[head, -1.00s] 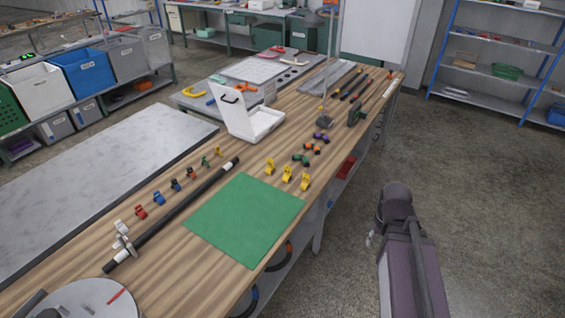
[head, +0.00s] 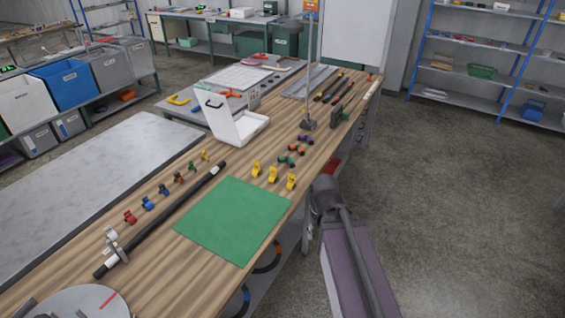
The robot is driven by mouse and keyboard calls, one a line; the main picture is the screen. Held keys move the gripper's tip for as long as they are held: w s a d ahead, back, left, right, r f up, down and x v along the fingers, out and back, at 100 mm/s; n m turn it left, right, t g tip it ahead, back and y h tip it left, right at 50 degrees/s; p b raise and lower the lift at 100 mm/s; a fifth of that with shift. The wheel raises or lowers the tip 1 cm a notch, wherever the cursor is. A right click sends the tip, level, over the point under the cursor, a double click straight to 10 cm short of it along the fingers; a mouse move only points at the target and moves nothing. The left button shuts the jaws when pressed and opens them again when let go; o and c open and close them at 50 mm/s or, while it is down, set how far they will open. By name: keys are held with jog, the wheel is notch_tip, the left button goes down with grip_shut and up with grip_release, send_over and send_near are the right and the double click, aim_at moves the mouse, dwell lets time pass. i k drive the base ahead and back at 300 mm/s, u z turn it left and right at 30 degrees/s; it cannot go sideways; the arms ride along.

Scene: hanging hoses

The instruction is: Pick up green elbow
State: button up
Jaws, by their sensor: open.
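A small green elbow (head: 286,160) with dark ends lies on the wooden table, in the head view. It is at the near end of a short group with an orange elbow (head: 297,149) and a purple elbow (head: 305,139). Three yellow pieces (head: 273,174) stand just nearer to me. Part of my arm shows at the lower right, beside the table's right edge and apart from the green elbow. I cannot make out my gripper.
A green mat (head: 232,220) lies on the table (head: 160,262). A black bar (head: 160,220) and a row of small coloured clips (head: 163,190) are left of it. An open white case (head: 237,130) and an upright pole (head: 311,70) stand farther back. The floor right of the table is clear.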

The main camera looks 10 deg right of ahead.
aim_at(284, 158)
jog(key=z, duration=0.05)
jog(key=i, duration=1)
jog(key=u, duration=0.05)
